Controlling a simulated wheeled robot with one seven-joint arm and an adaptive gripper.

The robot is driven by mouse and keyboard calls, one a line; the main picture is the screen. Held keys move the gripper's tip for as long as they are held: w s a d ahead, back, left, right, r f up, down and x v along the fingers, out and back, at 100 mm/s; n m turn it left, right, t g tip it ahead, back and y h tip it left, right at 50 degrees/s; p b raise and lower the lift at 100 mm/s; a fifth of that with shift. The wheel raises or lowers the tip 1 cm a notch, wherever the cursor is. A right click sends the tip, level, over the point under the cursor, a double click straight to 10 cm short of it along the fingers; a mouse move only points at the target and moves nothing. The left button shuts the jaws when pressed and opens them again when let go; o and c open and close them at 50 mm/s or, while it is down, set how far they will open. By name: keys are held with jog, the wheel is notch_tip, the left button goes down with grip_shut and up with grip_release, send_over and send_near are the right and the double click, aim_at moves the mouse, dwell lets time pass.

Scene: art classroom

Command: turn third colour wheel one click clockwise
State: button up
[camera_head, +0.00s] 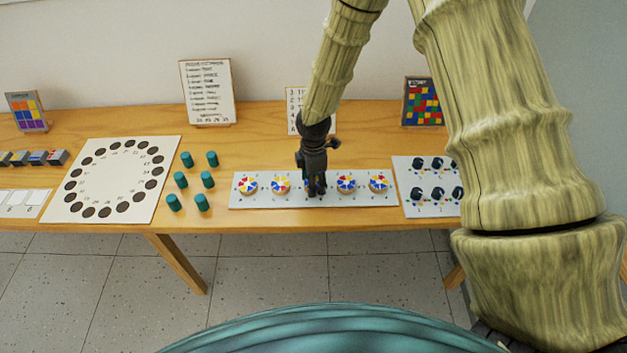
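A light grey panel (328,199) lies on the table and bears a row of small colour wheels with red, yellow, blue and white wedges. The first wheel (248,185) and second wheel (281,185) show at the left. Two more wheels, one (346,184) and the rightmost (378,183), show at the right. My gripper (316,192) points down over the middle of the row, where the third wheel is almost wholly hidden behind it. I cannot tell whether the fingers touch that wheel or how they stand.
The wooden table (245,150) runs along the wall. Several teal pegs (207,179) stand left of the panel, beside a white board with dark holes (118,181). A panel of dark knobs (427,203) lies to the right. Signs, one a text card (207,92), stand behind.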

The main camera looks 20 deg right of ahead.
jog(key=shift+m, duration=0.4)
jog(key=m, duration=1)
jog(key=shift+m, duration=0.4)
dwell(0.4)
jog(key=o, duration=1)
notch_tip(320, 180, up, 12)
